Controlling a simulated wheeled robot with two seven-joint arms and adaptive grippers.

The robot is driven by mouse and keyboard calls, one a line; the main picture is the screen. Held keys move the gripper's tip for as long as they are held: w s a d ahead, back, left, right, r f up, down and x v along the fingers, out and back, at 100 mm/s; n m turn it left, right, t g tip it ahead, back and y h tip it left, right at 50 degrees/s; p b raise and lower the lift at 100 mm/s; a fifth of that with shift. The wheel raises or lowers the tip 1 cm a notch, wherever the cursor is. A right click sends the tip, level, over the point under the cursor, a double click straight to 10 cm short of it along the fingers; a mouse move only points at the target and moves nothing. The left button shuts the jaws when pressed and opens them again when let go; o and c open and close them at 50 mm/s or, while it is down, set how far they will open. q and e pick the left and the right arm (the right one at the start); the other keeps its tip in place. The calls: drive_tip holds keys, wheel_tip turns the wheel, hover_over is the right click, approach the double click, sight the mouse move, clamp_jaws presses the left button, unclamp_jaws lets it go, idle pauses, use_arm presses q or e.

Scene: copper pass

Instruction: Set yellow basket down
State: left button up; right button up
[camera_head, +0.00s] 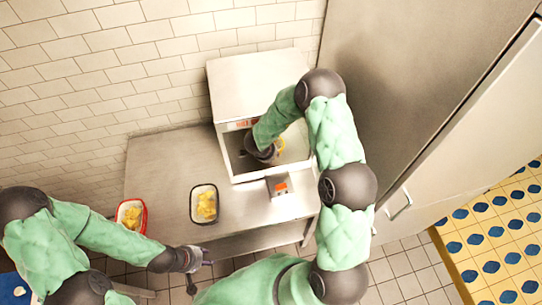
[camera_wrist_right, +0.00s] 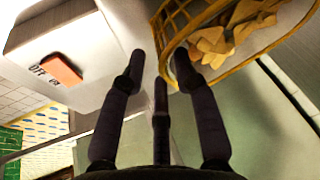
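The yellow basket (camera_wrist_right: 176,25) is a wire basket with pale yellow pieces in it, at the top of the right wrist view. In the head view a small yellow part of it (camera_head: 279,146) shows inside the open metal box, mostly hidden by my right arm. My right gripper (camera_wrist_right: 159,57) has its fingers drawn in on either side of the basket's near end and appears shut on it. In the head view it reaches into the box, with its fingers hidden. My left gripper (camera_head: 203,276) is open and empty, in front of the counter's front edge.
A black-rimmed basket (camera_head: 193,215) and a red-rimmed basket (camera_head: 144,220), both holding yellow food, stand to the left. A tall steel cabinet (camera_head: 400,90) stands at right.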

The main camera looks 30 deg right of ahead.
drive_tip(key=v, duration=0.6)
drive_tip(key=s+a+f+n+y, duration=0.1)
drive_tip(key=s+a+f+n, duration=0.2)
drive_tip(key=s, duration=0.1)
drive_tip(key=s+a+f+n+y, duration=0.2)
drive_tip(key=s+a+f+n, duration=0.1)
drive_tip(key=s+a+n, duration=0.1)
drive_tip(key=s+a+f+n+y, duration=0.2)
drive_tip(key=s+a+f+n, duration=0.1)
drive_tip(key=s+a, duration=0.1)
drive_tip(key=shift+s+f+p, duration=0.3)
drive_tip(key=shift+s+p, duration=0.05)
drive_tip(key=shift+s, duration=0.15)
drive_tip(key=s+a+n+g+y, duration=0.2)
drive_tip(key=s+a+n+y, duration=0.1)
drive_tip(key=s, duration=0.7)
drive_tip(key=shift+a+f+n, duration=0.35)
drive_tip(key=shift+a+n, duration=0.25)
drive_tip(key=shift+a, duration=0.65)
